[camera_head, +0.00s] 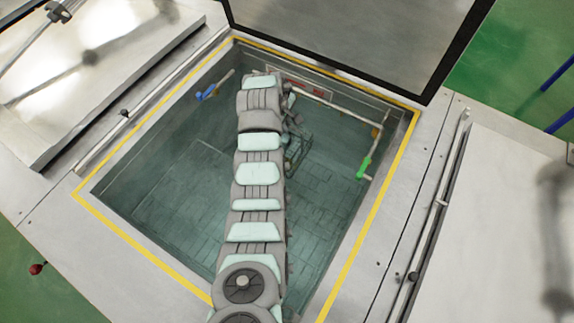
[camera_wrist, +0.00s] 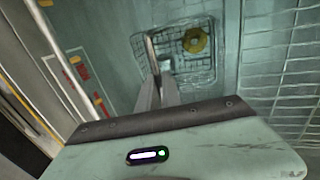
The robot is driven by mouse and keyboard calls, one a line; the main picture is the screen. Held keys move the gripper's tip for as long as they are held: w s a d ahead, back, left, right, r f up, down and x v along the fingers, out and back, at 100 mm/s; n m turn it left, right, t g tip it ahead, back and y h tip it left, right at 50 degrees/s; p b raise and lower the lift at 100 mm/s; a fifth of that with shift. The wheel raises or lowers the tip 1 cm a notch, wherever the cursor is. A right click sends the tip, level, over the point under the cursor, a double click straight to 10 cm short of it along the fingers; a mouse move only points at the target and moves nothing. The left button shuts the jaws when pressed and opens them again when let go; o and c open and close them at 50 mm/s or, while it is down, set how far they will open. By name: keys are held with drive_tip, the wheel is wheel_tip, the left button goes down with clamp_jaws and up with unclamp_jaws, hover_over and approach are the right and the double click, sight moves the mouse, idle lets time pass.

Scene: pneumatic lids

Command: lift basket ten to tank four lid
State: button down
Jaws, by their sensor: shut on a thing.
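A small wire-mesh basket (camera_head: 298,158) hangs inside the open tank, partly hidden behind my arm. In the wrist view the basket (camera_wrist: 176,70) lies below my gripper (camera_wrist: 164,66), with a round yellow piece (camera_wrist: 197,41) in it. My gripper is shut on the basket's upright handle (camera_wrist: 151,48). The basket's number is not readable. The tank's raised lid (camera_head: 350,35) stands open at the back. No tank number is readable.
A yellow line (camera_head: 375,240) borders the tank opening. A blue-handled rod (camera_head: 207,93) is at the left wall and a green-handled rod (camera_head: 364,166) at the right. Closed-looking metal lids flank the tank at left (camera_head: 105,75) and right (camera_head: 510,230).

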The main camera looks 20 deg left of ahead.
wheel_tip(320, 180, up, 30)
drive_tip(key=p, duration=1.1)
idle(1.1)
drive_tip(key=shift+w, duration=0.1)
idle(3.8)
